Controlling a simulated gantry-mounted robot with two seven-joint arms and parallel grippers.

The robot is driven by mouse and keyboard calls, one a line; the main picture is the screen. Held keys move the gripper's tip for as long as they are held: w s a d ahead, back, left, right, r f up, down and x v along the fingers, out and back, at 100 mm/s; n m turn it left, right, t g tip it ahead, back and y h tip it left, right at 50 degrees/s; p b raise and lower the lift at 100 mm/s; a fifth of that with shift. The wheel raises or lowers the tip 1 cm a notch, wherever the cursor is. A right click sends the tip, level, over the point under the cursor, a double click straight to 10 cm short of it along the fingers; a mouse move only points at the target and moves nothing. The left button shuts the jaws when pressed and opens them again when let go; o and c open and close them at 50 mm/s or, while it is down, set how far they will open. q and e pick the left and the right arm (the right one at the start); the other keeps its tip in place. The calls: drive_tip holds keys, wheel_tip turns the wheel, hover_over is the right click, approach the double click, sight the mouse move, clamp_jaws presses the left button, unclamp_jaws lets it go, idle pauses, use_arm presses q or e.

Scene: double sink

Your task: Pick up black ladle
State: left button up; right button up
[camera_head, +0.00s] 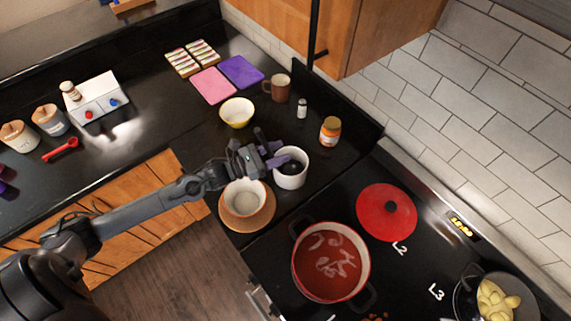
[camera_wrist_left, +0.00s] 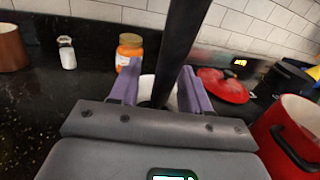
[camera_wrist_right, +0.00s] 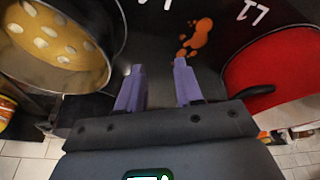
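The black ladle stands in a white crock (camera_head: 291,178) on the dark counter. Its long dark handle (camera_wrist_left: 183,45) rises up through the left wrist view. My left gripper (camera_head: 277,154) is at the crock's rim, with its purple fingers on either side of the handle. In the left wrist view a gap shows between the left finger and the handle, so the fingers look open around it. The lower part of the ladle is hidden in the crock. My right gripper (camera_wrist_right: 158,84) is open and empty, with the stove below it.
A white bowl on a wooden board (camera_head: 264,219) is just below my left arm. A yellow bowl (camera_head: 237,113), brown mug (camera_head: 281,88), salt shaker (camera_head: 302,109) and orange-labelled jar (camera_head: 330,132) stand behind. A red pot (camera_head: 297,271) and red lid (camera_head: 386,211) are on the stove.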

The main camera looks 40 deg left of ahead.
use_arm(q)
clamp_jaws()
drive_tip(key=shift+r, duration=0.1)
